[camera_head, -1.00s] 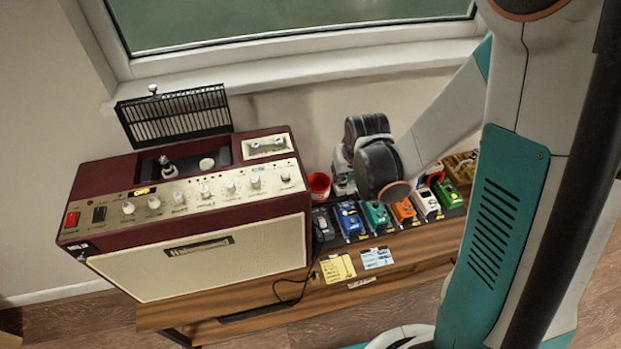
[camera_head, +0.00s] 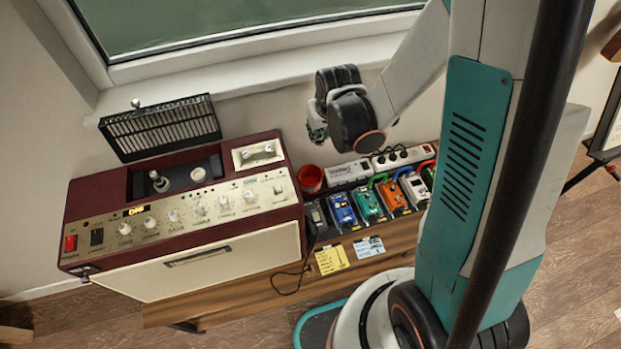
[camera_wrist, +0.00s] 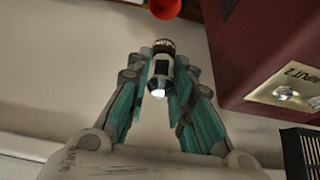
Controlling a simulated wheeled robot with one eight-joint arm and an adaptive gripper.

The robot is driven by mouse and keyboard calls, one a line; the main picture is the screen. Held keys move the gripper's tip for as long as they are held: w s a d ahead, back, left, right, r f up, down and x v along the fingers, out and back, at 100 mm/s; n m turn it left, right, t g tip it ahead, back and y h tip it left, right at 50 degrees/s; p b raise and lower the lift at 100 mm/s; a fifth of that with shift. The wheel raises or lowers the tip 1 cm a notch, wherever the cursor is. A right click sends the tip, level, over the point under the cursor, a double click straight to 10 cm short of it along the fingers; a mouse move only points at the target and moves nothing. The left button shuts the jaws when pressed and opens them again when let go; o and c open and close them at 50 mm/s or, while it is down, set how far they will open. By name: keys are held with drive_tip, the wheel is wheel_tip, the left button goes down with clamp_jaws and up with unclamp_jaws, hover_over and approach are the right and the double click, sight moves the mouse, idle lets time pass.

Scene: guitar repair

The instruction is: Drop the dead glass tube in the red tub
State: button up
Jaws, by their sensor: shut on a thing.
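The glass tube (camera_wrist: 162,62) shows in the wrist view between the fingers of my gripper (camera_wrist: 159,88). It has a dark collar at its far end, a dark patch on its side and a bright near tip. My gripper is shut on it. In the head view my gripper (camera_head: 317,131) hangs above and slightly right of the red tub (camera_head: 310,179), well clear of it; the tube cannot be made out there. The red tub stands just right of the amplifier. Its edge also shows at the top of the wrist view (camera_wrist: 166,8), beyond the tube.
The maroon amplifier (camera_head: 190,248) stands at left, with another tube (camera_head: 160,182) upright in its open top. A black grille (camera_head: 161,128) leans behind it. Several pedals (camera_head: 367,204), a white box (camera_head: 347,172) and a power strip (camera_head: 403,156) crowd the bench right of the tub.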

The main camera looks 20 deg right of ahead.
drive_tip(key=shift+f, duration=0.1)
idle(0.3)
drive_tip(key=s+d+b+x, duration=0.1)
drive_tip(key=b+x, duration=1.8)
drive_tip(key=x, duration=0.7)
drive_tip(key=shift+s+d+f+b, duration=0.3)
drive_tip(key=shift+d+f, duration=0.05)
drive_tip(key=shift+f, duration=0.2)
drive_tip(key=o, duration=0.9)
drive_tip(key=v, duration=1.2)
